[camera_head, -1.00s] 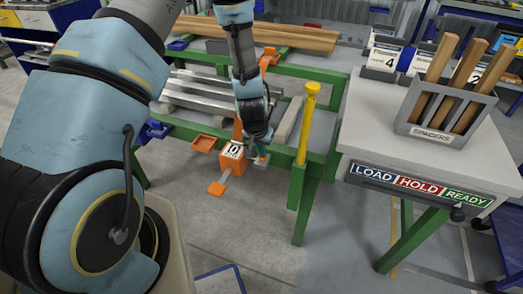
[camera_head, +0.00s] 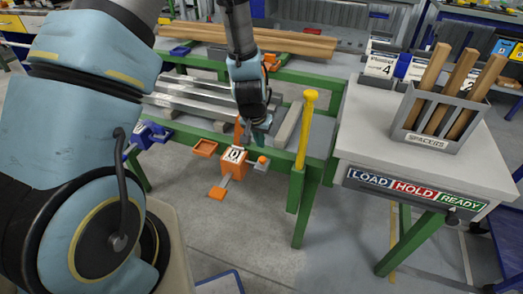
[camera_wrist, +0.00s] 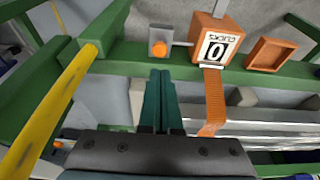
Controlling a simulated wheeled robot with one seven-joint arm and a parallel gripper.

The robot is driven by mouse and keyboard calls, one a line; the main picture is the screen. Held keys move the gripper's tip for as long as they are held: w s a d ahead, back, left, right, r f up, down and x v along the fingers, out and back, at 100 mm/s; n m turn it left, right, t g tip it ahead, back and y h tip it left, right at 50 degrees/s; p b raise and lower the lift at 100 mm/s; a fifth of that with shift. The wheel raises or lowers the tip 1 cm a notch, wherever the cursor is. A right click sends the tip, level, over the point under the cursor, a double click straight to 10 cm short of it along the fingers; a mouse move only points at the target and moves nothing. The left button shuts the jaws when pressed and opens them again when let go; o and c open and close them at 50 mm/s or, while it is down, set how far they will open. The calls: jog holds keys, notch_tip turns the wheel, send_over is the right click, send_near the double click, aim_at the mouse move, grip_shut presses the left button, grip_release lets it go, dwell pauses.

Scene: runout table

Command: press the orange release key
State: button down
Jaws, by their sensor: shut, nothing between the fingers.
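The orange release key (camera_head: 263,160) shows as a small round knob just right of the orange counter box (camera_head: 234,176). In the wrist view the key (camera_wrist: 158,49) sits on a small grey block by the green rail, left of the counter box (camera_wrist: 211,40), whose label reads 0. My gripper (camera_head: 259,144) is above the key in the head view, its teal fingers pointing down. In the wrist view my gripper (camera_wrist: 160,74) is shut and empty, its tips just below the key in the picture. A gap shows between tips and key there.
A yellow post (camera_head: 306,125) stands right of my gripper on the green frame (camera_head: 305,205). An orange tray (camera_head: 205,148) and an orange-ended lever (camera_head: 217,193) are left of and below the key. Metal bars (camera_head: 185,105) lie behind. A grey spacer table (camera_head: 365,130) stands right.

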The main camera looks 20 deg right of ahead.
jog(key=v, duration=0.5)
jog(key=shift+s+r, duration=0.1)
jog(key=shift+r, duration=0.25)
jog(key=shift+a, duration=0.1)
dwell(0.3)
jog(key=s+a+r+n+y, duration=0.1)
jog(key=a+r+n, duration=0.2)
jog(key=a+r, duration=0.4)
jog(key=s+a+r+n+y, duration=0.1)
jog(key=a+r+n, duration=0.3)
jog(key=a, duration=1.7)
notch_tip(320, 180, up, 3)
jog(key=shift+s+a+r+g, duration=0.1)
jog(key=shift+s+a+g, duration=0.1)
jog(key=shift+s+g, duration=0.25)
